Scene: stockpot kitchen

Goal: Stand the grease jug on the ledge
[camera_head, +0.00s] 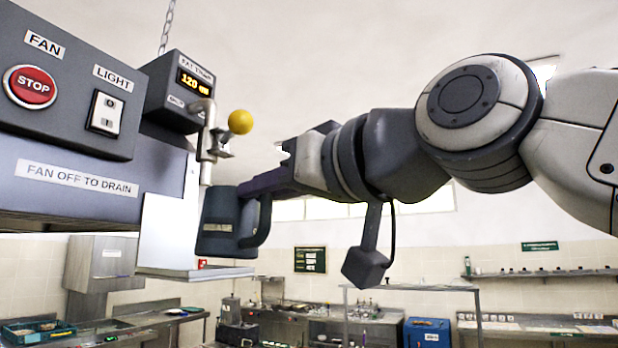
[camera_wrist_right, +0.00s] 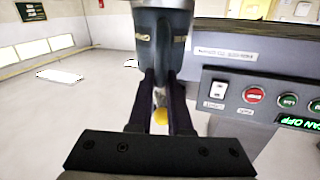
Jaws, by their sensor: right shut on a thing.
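The grease jug (camera_head: 217,222) is dark blue-grey and looks upright, with its handle on the right side. My right gripper (camera_head: 262,186) is shut on the jug's handle, reaching in from the right. The ledge (camera_head: 196,273) is a thin pale metal plate with an upright back panel, below the jug in the head view. The jug's base is at or just above the plate; I cannot tell whether they touch. In the right wrist view the jug (camera_wrist_right: 162,42) is at the top, beyond my fingers. My left gripper is not in view.
A metal drain tap (camera_head: 205,140) with a yellow ball knob (camera_head: 240,121) is above the jug. A box with a lit display (camera_head: 190,85) hangs behind it. The grey hood (camera_head: 90,185) with its control panel (camera_head: 65,80) fills the left. Counters (camera_head: 350,325) lie far behind and below.

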